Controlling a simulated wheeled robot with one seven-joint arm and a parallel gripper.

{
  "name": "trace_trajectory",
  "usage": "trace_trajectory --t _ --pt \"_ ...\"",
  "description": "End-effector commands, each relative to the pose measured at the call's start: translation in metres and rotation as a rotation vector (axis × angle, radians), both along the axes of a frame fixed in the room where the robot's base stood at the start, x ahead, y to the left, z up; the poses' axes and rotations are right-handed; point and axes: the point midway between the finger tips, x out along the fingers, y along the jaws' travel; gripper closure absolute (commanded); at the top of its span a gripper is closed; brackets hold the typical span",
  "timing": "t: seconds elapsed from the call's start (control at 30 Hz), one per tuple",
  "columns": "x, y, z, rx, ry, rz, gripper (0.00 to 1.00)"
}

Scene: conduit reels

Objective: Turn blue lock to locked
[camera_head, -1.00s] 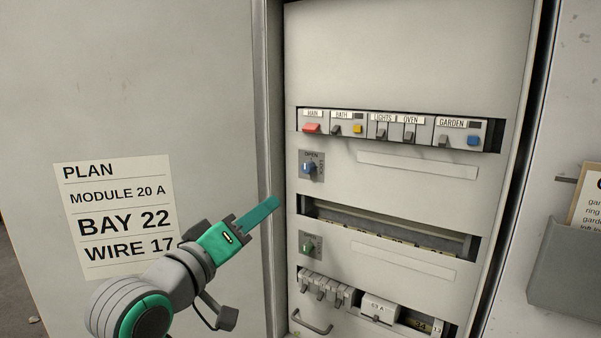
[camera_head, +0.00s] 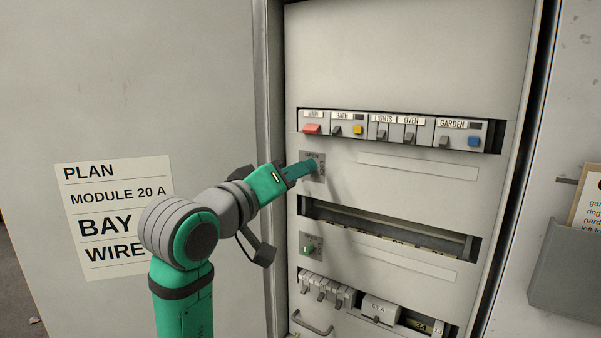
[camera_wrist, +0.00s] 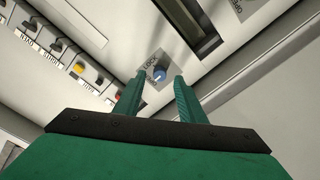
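In the head view my gripper (camera_head: 309,167) covers the blue knob. Whether the fingertips touch the plate I cannot tell.
A green lock (camera_head: 310,250) sits lower on the panel. A row of switches (camera_head: 400,131) is above, with a red and a yellow one. A slot (camera_head: 390,226) and small breakers (camera_head: 325,291) are below. The open cabinet door (camera_head: 130,70) is on the left.

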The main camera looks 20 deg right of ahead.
Motion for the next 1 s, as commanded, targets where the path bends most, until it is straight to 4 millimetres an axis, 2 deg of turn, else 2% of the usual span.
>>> trace_trajectory --t 0.2,0.53,0.57,0.7,1.0 --pt "0.012 -0.015 0.000 0.000 0.000 0.000 0.63" --pt "0.014 -0.017 0.000 -0.001 -0.001 0.001 0.63" --pt "0.014 -0.017 0.000 -0.001 -0.001 0.001 0.68" --pt "0.014 -0.017 0.000 -0.001 -0.001 0.001 1.00" --pt "0.015 -0.017 0.000 0.012 -0.015 0.001 1.00"
